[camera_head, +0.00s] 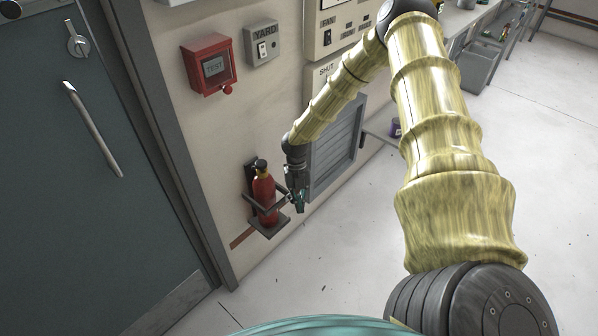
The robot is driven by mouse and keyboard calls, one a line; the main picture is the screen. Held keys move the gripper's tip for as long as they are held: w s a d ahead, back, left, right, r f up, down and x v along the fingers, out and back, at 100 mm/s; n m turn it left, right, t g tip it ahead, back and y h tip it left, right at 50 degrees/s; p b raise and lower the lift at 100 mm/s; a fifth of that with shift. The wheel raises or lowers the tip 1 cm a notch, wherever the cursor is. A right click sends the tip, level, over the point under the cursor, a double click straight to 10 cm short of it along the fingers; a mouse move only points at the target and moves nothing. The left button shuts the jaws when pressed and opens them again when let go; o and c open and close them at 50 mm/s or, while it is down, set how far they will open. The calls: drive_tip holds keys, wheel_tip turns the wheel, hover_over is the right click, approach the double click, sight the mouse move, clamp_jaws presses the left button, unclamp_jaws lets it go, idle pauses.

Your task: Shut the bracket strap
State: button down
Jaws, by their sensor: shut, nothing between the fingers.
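A red fire extinguisher (263,193) with a black top stands upright in a dark wall bracket (268,231) beside the door. A dark strap (275,204) shows as a thin band at the front of the extinguisher, reaching right toward my gripper. Whether its free end is fastened is too small to tell. My gripper (299,204) points down just right of the extinguisher, at the strap's right end. Its fingers are shut with nothing between them. Whether they touch the strap cannot be told.
A grey louvred panel (336,146) is on the wall behind my arm. A red test box (209,64) and a yard switch (262,43) are above. A grey door (60,170) with a long handle is at left. The floor in front is clear.

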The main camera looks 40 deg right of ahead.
drive_tip(key=shift+w+d, duration=0.2)
drive_tip(key=shift+w, duration=0.35)
drive_tip(key=shift+w+r, duration=0.1)
drive_tip(key=shift+w, duration=0.05)
drive_tip(key=s+p, duration=0.1)
drive_tip(key=s, duration=0.4)
drive_tip(key=w+a+b+v, duration=0.1)
drive_tip(key=v, duration=0.8)
drive_tip(key=shift+r, duration=0.35)
drive_tip(key=shift+w+a, duration=0.1)
drive_tip(key=shift+a, duration=0.15)
